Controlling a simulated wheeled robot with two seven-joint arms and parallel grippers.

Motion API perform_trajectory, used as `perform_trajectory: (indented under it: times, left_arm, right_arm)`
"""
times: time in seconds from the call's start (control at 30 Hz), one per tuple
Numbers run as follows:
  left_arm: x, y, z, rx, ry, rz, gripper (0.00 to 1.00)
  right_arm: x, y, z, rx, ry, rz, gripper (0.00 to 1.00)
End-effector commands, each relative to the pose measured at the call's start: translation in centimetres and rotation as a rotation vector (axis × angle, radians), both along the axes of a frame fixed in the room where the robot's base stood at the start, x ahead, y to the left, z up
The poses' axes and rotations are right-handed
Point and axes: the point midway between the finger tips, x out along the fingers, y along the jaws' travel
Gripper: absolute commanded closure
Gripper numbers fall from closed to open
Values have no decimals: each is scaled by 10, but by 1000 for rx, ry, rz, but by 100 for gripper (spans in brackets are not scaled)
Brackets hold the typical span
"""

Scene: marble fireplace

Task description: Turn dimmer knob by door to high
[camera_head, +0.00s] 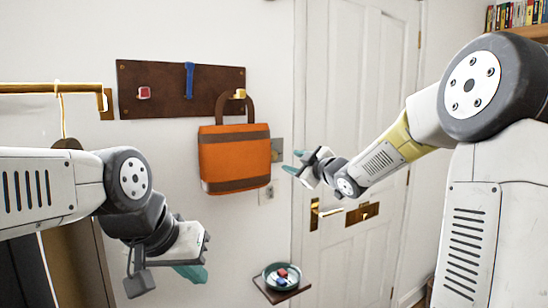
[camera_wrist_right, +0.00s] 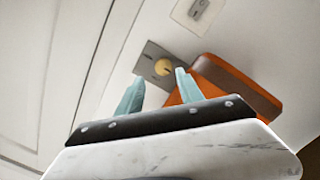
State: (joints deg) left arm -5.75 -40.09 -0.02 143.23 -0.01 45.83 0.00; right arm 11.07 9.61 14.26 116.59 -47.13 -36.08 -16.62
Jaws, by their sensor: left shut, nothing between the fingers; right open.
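The dimmer knob (camera_wrist_right: 163,67) is round and brass-yellow on a grey wall plate (camera_wrist_right: 148,61) in the right wrist view. In the head view the plate (camera_head: 277,146) shows beside the door, partly behind the orange bag's right edge; I cannot make out the knob there. My right gripper (camera_head: 294,162) is open and empty, in front of the wall by the plate. In the wrist view its teal fingertips (camera_wrist_right: 159,76) lie either side of the knob's line of sight, apparently short of it. My left gripper (camera_head: 190,272) is shut and empty, low at left.
An orange bag (camera_head: 235,158) hangs from a brown hook board (camera_head: 180,78), close to the plate. A white outlet (camera_head: 266,194) sits below. The white door (camera_head: 350,110) has a brass handle (camera_head: 326,212). A small shelf (camera_head: 282,294) holds a dish (camera_head: 268,273).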

Motion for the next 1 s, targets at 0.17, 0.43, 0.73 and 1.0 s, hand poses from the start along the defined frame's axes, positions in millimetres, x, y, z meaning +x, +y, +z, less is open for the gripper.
perform_trajectory:
  times: [0.17,0.43,0.73,1.0]
  left_arm:
    - [0,0,0,0,0,0,100]
    - [0,0,0,0,0,0,100]
    - [0,0,0,0,0,0,100]
    - [0,0,0,0,0,0,100]
  right_arm:
    - [10,14,0,3,-59,68,56]
    - [41,37,0,5,-62,71,56]
    - [69,54,0,4,-60,68,56]
    - [71,56,1,4,-60,68,56]
